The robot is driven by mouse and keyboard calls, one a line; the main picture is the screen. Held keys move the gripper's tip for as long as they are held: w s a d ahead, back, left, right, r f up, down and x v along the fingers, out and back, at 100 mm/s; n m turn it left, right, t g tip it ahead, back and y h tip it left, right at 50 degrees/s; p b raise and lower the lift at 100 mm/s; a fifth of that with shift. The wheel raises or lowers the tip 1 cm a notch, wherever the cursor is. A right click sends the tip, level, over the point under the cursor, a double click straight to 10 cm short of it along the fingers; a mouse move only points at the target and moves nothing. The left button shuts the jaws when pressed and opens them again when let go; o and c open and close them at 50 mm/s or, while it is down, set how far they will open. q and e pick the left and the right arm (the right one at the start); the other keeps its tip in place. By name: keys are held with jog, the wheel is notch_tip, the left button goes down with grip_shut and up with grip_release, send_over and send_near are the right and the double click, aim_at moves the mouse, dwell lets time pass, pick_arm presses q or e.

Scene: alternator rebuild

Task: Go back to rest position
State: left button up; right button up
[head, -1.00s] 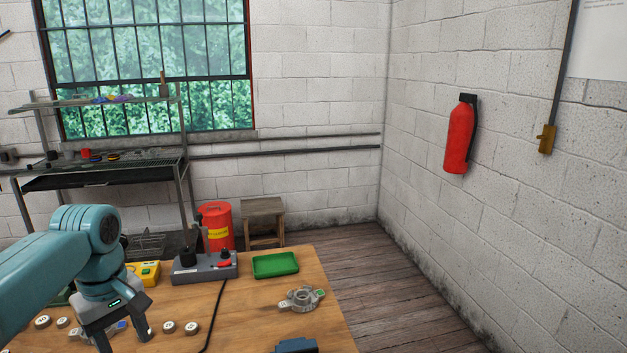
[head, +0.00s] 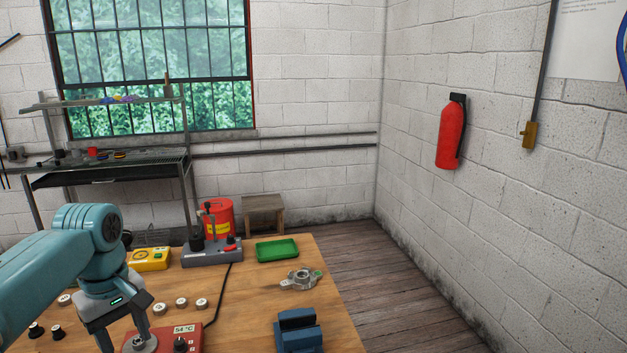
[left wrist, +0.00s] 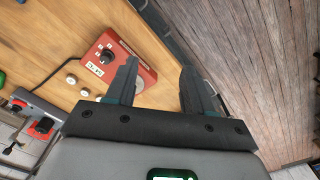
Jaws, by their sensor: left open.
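My left arm comes in from the left in the head view, teal with a grey wrist. Its gripper (head: 122,338) points down over the left part of the wooden table (head: 245,318). A red heater box (head: 188,338) reading 54 °C is by the gripper in the head view and shows beside the left finger in the left wrist view (left wrist: 131,48). My right gripper is not in view.
The table holds a grey tester (head: 212,256), a yellow meter (head: 148,260), a green tray (head: 277,250), a metal housing (head: 300,280), a blue vise (head: 298,333) and several small round pieces. A stool (head: 263,213) and red drum (head: 217,222) stand behind. The floor (head: 370,275) right of the table is clear.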

pick_arm(q)
jog(key=d+f+m+h, duration=0.15)
jog(key=d+f, duration=0.25)
jog(key=f, duration=0.5)
jog(key=s+d+f+m, duration=0.15)
jog(key=d+f, duration=0.25)
jog(key=f, duration=0.5)
jog(key=d+f+m+h, duration=0.1)
jog(key=d+f+m, duration=0.25)
jog(key=f, duration=0.55)
jog(key=s+d+f, duration=0.3)
jog(key=s+f, duration=0.3)
jog(key=s, duration=0.2)
jog(key=s+d+f+m+h, duration=0.1)
jog(key=s+d+f, duration=0.3)
jog(key=s+f, duration=0.3)
jog(key=shift+s+d+f, duration=0.15)
jog(key=shift+s+f, duration=0.05)
jog(key=shift+s, duration=0.4)
jog(key=o, duration=0.4)
jog(key=s, duration=0.2)
jog(key=s+m, duration=0.1)
jog(key=shift+s+d+f+h, duration=0.25)
jog(key=shift+s+f, duration=0.05)
jog(key=o, duration=0.5)
jog(key=shift+s, duration=0.15)
jog(key=c, duration=1.1)
jog(key=shift+d, duration=0.1)
